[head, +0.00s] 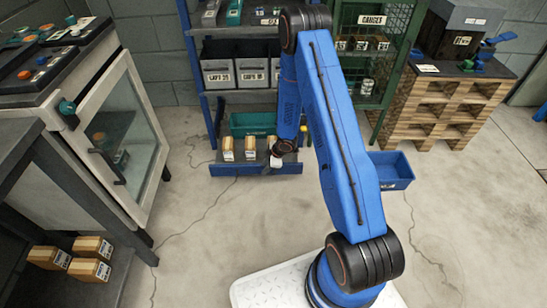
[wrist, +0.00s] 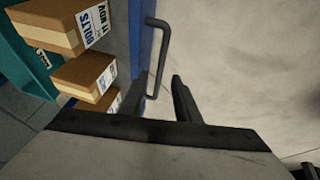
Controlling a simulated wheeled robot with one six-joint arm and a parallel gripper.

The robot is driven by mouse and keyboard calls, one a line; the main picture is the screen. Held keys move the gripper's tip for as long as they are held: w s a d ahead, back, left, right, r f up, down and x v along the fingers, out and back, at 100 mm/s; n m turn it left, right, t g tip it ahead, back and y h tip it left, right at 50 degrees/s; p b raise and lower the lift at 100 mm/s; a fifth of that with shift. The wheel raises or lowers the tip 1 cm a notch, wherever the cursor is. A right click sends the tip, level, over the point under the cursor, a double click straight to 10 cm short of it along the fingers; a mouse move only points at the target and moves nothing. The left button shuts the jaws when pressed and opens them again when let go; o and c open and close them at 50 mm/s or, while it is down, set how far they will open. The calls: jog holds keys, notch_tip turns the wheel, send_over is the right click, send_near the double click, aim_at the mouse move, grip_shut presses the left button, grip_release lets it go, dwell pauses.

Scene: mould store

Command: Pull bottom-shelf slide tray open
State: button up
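The bottom-shelf slide tray (head: 228,170) has a blue front edge and sticks out in front of the dark shelf rack, carrying several small cardboard boxes. In the wrist view its blue front (wrist: 135,40) runs beside the boxes, and a grey bar handle (wrist: 164,45) stands out from it. My gripper (wrist: 160,88) has its two dark fingers apart, with the near end of the handle showing between them, closer to the left finger. I cannot tell whether a finger touches it. In the head view my gripper (head: 276,162) is at the tray's front right, its fingers too small to make out.
A teal bin (head: 252,124) stands behind the boxes (head: 250,148). A blue open bin (head: 391,170) lies on the floor to the right. A white cabinet (head: 120,140) and a dark bench (head: 50,165) are at left. The concrete floor in front of the tray is clear.

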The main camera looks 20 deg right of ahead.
jog(key=v, duration=1.1)
jog(key=shift+r, duration=0.15)
jog(key=w+d+r+m+t+h, duration=0.1)
jog(key=d+r+m+h, duration=0.15)
jog(key=r, duration=0.55)
jog(key=w+d+r+m+t+h, duration=0.1)
jog(key=d+r, duration=0.2)
jog(key=r, duration=0.5)
jog(key=s+d+r+m+h, duration=0.15)
jog(key=s+r, duration=0.25)
jog(key=r, duration=0.4)
jog(key=s+d+r+m+h, duration=0.1)
jog(key=s+r+m, duration=0.25)
jog(key=r, duration=0.45)
jog(key=s+a+r+m, duration=0.1)
jog(key=s+r+m, duration=0.1)
jog(key=s+r, duration=0.4)
jog(key=s+r+m, duration=0.2)
jog(key=s+r, duration=0.2)
jog(key=s, duration=0.5)
jog(key=s+a+r+m+y, duration=0.1)
jog(key=s+a, duration=0.2)
jog(key=s, duration=0.5)
jog(key=s+a+r+m+y, duration=0.1)
jog(key=s+a, duration=0.3)
jog(key=s, duration=0.5)
jog(key=shift+r+g, duration=0.3)
jog(key=shift+r, duration=0.15)
